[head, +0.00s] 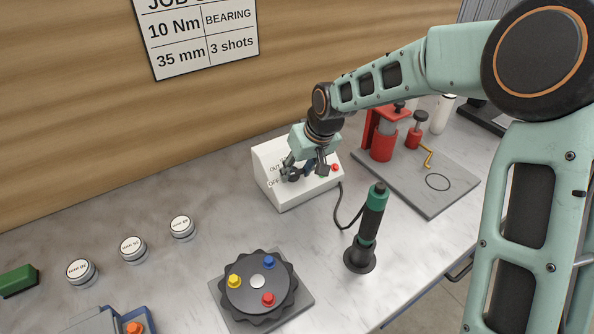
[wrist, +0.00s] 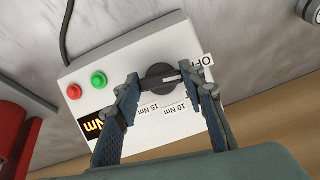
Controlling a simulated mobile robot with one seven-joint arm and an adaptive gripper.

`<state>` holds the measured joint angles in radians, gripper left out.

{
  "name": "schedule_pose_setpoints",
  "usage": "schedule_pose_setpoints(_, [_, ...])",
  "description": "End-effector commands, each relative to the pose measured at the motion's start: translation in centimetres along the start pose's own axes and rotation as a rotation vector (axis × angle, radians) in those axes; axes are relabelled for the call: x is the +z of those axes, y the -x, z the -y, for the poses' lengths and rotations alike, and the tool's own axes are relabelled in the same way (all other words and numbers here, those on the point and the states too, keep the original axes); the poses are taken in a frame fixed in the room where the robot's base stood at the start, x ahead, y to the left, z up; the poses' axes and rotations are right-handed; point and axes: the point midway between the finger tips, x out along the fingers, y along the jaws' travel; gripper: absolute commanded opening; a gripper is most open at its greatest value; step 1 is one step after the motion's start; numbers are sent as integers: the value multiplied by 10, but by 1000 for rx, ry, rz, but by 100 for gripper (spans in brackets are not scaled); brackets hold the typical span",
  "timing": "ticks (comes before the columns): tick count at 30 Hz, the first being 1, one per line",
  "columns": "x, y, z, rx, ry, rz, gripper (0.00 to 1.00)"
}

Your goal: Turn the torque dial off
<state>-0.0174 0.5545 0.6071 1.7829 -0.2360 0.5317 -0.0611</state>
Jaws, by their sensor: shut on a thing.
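The torque dial (wrist: 158,72) is a round dark knob on the sloped face of a white control box (wrist: 110,62). Its white pointer line points right in the wrist view, towards the OFF label (wrist: 195,62); the pointer's end is close to a finger, so exact alignment is hard to tell. Labels 10 Nm and 15 Nm (wrist: 152,107) lie below the dial. My gripper (wrist: 165,82) is shut on the dial, one finger on each side. In the head view the control box (head: 280,197) stands near the back wall, and my gripper hides most of the dial.
A green-handled screwdriver (head: 371,220) stands upright in front of the box, by its cable. A red press (head: 382,135) on a grey plate is at right. A black turntable (head: 258,299) with coloured knobs and several round tins (head: 133,248) are at front left.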

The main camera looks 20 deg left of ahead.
Motion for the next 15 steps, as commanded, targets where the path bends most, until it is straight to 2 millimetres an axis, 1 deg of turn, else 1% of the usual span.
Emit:
schedule_pose_setpoints(7, [1, -2, 0, 49, 139, 0, 13])
schedule_pose_setpoints(15, [0, 0, 1, 52, 153, 1, 13])
